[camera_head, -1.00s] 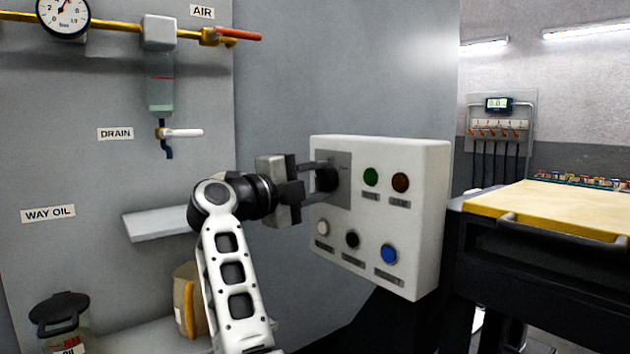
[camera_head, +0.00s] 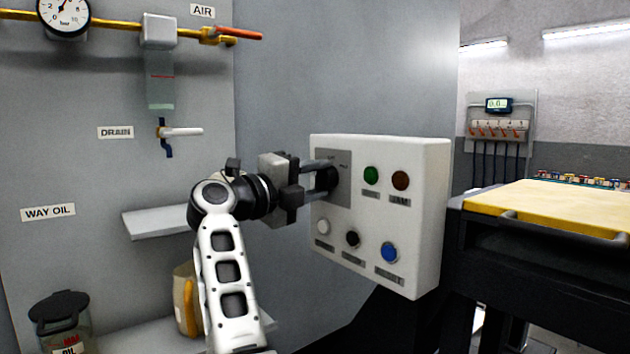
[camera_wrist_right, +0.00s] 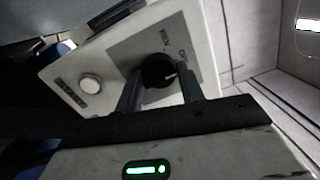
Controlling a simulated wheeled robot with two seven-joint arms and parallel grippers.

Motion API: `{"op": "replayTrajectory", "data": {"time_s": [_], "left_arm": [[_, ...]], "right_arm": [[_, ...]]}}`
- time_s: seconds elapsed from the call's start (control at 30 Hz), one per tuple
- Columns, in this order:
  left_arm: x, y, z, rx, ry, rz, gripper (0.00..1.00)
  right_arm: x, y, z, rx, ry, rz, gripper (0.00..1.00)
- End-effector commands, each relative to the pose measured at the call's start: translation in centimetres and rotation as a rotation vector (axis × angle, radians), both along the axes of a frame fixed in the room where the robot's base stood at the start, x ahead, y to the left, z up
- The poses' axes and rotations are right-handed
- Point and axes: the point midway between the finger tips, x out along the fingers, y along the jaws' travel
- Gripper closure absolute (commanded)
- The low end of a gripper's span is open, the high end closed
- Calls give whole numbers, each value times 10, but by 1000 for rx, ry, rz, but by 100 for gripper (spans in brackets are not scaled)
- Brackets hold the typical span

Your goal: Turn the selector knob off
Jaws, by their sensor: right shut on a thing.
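The black selector knob (camera_head: 326,179) is on a grey plate (camera_head: 338,198) at the upper left of a white control box (camera_head: 425,215). In the right wrist view the knob (camera_wrist_right: 158,71) shows a light pointer mark, with printed labels on the plate beside it. My right gripper (camera_head: 312,180) is shut on the knob, one finger on each side. In the right wrist view the two fingers (camera_wrist_right: 161,88) stand either side of it. My left gripper is not in view.
The box also has a green button (camera_head: 371,175), a red-brown button (camera_head: 400,180), a white button (camera_head: 323,227), a black button (camera_head: 352,239) and a blue button (camera_head: 389,252). A grey shelf (camera_head: 155,222) is left of my wrist. A yellow-topped bench (camera_head: 550,205) stands right.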

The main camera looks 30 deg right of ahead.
Motion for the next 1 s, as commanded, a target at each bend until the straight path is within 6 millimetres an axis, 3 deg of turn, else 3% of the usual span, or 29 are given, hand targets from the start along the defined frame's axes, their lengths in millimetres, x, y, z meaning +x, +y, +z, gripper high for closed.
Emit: {"op": "replayTrajectory", "data": {"time_s": [0.03,0.1,0.37,0.53,1.0], "left_arm": [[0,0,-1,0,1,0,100],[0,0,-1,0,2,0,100],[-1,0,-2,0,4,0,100],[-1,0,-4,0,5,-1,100],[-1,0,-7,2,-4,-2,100]], "right_arm": [[0,0,-6,9,9,-3,59],[0,0,-5,8,8,-2,42],[0,0,-3,4,4,-2,42],[-1,13,-3,3,4,2,42],[-16,116,-11,1,5,1,42]]}}
